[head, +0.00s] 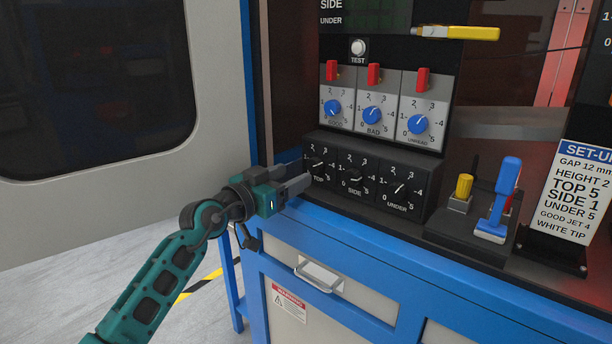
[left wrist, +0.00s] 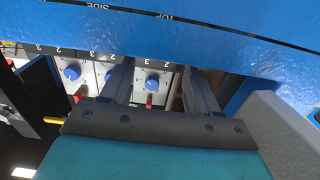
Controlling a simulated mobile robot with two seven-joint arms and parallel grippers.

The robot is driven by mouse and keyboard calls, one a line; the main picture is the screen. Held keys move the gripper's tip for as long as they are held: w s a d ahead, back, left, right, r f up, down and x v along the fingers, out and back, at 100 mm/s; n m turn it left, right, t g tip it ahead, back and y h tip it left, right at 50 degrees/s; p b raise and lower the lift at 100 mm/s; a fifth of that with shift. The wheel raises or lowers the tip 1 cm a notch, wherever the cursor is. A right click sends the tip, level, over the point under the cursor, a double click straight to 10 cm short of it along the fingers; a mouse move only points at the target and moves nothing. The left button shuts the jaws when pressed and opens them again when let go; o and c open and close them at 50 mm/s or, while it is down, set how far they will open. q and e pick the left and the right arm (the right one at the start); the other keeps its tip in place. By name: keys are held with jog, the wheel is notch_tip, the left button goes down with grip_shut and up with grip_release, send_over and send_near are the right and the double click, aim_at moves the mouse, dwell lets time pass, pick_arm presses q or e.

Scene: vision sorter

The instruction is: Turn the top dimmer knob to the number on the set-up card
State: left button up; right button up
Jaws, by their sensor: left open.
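The black dimmer box (head: 372,182) has three dark knobs labelled TOP, SIDE and UNDER. The top dimmer knob (head: 317,165) is at its left end; its pointer leans to the upper right, but its exact number is hard to read. The set-up card (head: 577,196) at the right reads TOP 5, SIDE 1, UNDER 5. My left gripper (head: 303,180) is open and empty, just left of and near the TOP knob, its fingers pointing at the box. In the left wrist view, its two fingers (left wrist: 158,85) stand apart, and the dimmer knobs are hidden behind the blue edge.
Above stand three blue knobs, GOOD (head: 333,107), BAD (head: 373,115) and UNREAD (head: 417,124), with red switches over them. The blue cabinet edge (head: 400,255) runs below the box.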

aim_at(312, 166)
pick_arm(q)
jog(key=b+x, duration=0.1)
jog(key=x, duration=0.3)
jog(key=shift+f+b, duration=0.1)
jog(key=shift+b, duration=0.25)
jog(key=shift+b+x, duration=0.3)
jog(key=shift+x, duration=0.65)
pick_arm(e)
jog(key=shift+w+a+f, duration=0.1)
jog(key=shift+a+f, duration=0.1)
jog(key=shift+f, duration=0.9)
pick_arm(q)
jog(key=c, duration=1)
jog(key=shift+r+m+p, duration=0.3)
jog(key=shift+p, duration=0.55)
jog(key=shift+c, duration=0.2)
jog(key=shift+f+m+p, duration=0.1)
jog(key=shift+m+p, duration=0.2)
jog(key=shift+p, duration=0.2)
jog(key=shift+f, duration=0.15)
jog(key=o, duration=1)
jog(key=shift+s, duration=0.1)
jog(key=shift+c, duration=0.2)
jog(key=shift+o, duration=0.4)
pick_arm(e)
jog(key=shift+d+r, duration=0.2)
jog(key=shift+r, duration=0.85)
